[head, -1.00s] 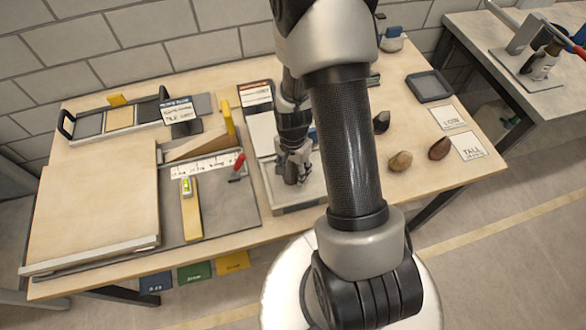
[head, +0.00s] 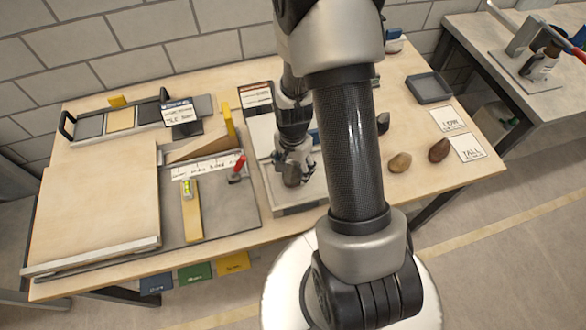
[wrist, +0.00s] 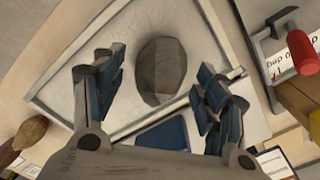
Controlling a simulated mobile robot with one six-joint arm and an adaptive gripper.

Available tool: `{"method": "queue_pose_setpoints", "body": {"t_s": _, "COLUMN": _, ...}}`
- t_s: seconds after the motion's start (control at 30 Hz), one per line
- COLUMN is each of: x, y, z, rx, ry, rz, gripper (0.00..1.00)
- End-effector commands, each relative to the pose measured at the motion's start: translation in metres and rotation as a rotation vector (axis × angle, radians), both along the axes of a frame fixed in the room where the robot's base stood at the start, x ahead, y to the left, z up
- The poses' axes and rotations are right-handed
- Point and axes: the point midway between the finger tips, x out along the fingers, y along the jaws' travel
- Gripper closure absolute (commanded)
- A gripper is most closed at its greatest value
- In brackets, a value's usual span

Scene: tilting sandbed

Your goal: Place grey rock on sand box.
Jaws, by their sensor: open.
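The grey rock (wrist: 160,72) is a dark rounded stone between my gripper's fingers in the wrist view, and it shows below them in the head view (head: 291,175). My gripper (wrist: 155,92) is open, with a gap on each side of the rock; it is also in the head view (head: 293,166). Beneath them is a pale, shallow, rimmed tray (head: 283,211), perhaps the sand box; its bed looks light in the wrist view (wrist: 110,65). The rock appears to lie on this bed, though contact underneath is hidden. My arm covers part of the tray's right side.
Two brown rocks (head: 400,162) (head: 439,150) and a dark rock (head: 383,122) lie to the right, near white cards (head: 448,118). A grey tray (head: 429,88) is behind. At left stand a broad sand-coloured panel (head: 95,205), a yellow level (head: 191,210) and a red-handled clamp (head: 239,168).

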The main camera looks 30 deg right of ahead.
Motion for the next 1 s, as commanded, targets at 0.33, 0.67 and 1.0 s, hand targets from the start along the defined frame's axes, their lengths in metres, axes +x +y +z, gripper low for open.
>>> {"method": "queue_pose_setpoints", "body": {"t_s": 0.33, "x": 0.000, "y": 0.000, "z": 0.077, "rx": -0.001, "ry": -0.003, "rz": 0.000, "gripper": 0.34}}
{"method": "queue_pose_setpoints", "body": {"t_s": 0.67, "x": 0.002, "y": 0.005, "z": 0.118, "rx": -0.007, "ry": -0.022, "rz": 0.047, "gripper": 0.34}}
{"method": "queue_pose_setpoints", "body": {"t_s": 1.0, "x": -0.031, "y": 0.058, "z": 0.257, "rx": -0.084, "ry": -0.186, "rz": 0.529, "gripper": 0.34}}
